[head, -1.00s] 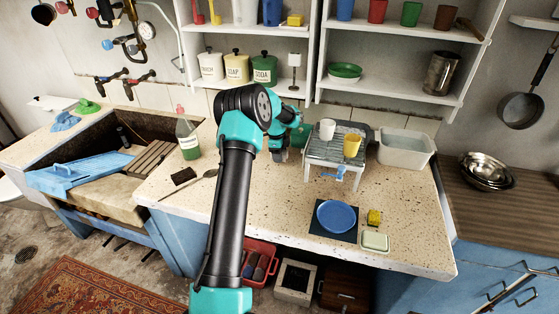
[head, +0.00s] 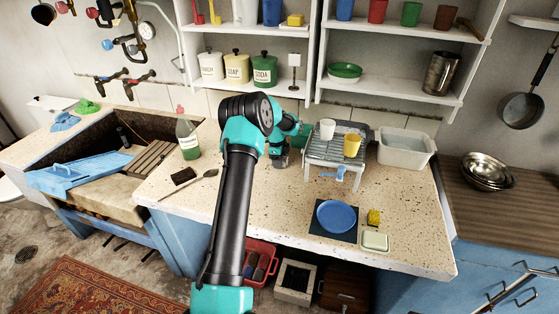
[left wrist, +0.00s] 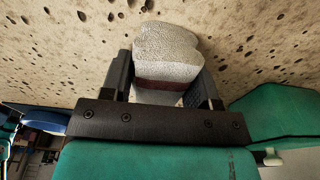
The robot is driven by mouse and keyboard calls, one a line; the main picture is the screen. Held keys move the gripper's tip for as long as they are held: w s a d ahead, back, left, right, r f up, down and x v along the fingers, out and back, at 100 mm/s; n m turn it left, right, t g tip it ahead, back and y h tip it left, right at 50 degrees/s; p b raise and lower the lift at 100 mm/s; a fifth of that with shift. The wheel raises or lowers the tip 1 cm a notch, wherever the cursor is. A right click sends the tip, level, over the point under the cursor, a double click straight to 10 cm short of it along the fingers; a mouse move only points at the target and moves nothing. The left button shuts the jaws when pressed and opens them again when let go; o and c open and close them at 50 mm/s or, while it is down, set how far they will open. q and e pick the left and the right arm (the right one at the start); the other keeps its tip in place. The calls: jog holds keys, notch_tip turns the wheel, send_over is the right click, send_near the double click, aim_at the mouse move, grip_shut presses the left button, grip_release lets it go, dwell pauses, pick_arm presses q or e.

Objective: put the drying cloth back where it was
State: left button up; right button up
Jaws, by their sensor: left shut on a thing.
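My left gripper (head: 281,161) is low over the stone counter, just left of the small grey slatted stand (head: 340,143). It is partly hidden by my own arm in the head view. In the left wrist view, the left gripper (left wrist: 165,78) is shut on a pale, folded, rough-textured bundle with a dark red-brown band, which looks like the drying cloth (left wrist: 166,48). The speckled counter fills the background behind it. Whether the cloth touches the counter I cannot tell. I cannot make out the cloth in the head view. My right gripper is not in view.
A green bottle (head: 188,138) is to the left, by the sink. A blue plate (head: 336,216), yellow sponge (head: 374,217) and soap dish (head: 375,241) lie in front. The counter's front middle is clear.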

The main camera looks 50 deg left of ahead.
pick_arm(q)
jog(key=o, duration=0.9)
jog(key=shift+r, duration=0.1)
jog(key=r, duration=0.8)
jog(key=a+r, duration=0.1)
jog(key=r, duration=0.3)
jog(key=shift+s+a, duration=0.1)
jog(key=shift+s, duration=0.25)
